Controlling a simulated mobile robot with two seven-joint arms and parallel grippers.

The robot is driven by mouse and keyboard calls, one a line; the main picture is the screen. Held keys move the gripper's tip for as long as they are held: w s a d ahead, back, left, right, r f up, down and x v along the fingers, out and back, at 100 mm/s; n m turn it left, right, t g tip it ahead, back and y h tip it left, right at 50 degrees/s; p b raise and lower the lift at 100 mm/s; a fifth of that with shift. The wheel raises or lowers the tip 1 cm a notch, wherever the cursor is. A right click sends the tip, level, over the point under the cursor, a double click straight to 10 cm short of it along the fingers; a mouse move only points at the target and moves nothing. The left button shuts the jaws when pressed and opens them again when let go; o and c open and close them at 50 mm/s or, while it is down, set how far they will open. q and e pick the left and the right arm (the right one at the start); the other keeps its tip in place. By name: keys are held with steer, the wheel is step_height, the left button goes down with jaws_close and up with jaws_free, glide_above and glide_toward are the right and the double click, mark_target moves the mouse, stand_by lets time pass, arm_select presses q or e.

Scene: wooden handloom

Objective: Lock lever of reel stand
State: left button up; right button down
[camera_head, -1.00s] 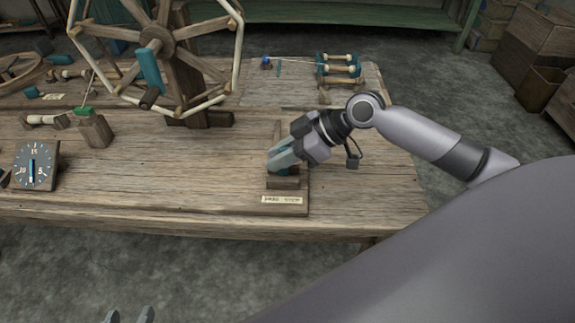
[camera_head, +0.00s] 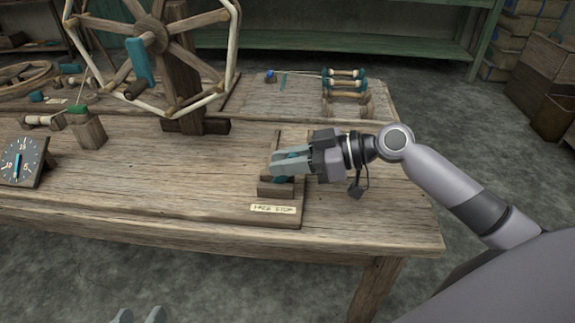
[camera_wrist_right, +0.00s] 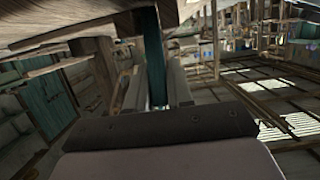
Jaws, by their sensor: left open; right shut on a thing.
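The teal lever (camera_head: 284,179) sits in a small wooden bracket on a board at the front of the bench. A label (camera_head: 273,209) below it seems to read FREE STOP. My right gripper (camera_head: 277,167) comes in from the right and is shut on the lever, hiding much of it. In the right wrist view the teal lever (camera_wrist_right: 153,65) stands between the two fingers.
A large spoked wheel (camera_head: 147,37) on a wooden post stands behind and left of the lever. A dial (camera_head: 18,160) is at the far left. Several teal-ended spools (camera_head: 345,84) are at the back right. The bench's front right is clear.

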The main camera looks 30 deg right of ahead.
steer(key=shift+r, duration=0.1)
steer(key=c, duration=1.1)
jaws_free()
arm_select(q)
steer(key=shift+d+f+p, duration=0.15)
steer(key=shift+d+p, duration=0.2)
steer(key=shift+p, duration=0.15)
arm_select(e)
steer(key=shift+v, duration=3.55)
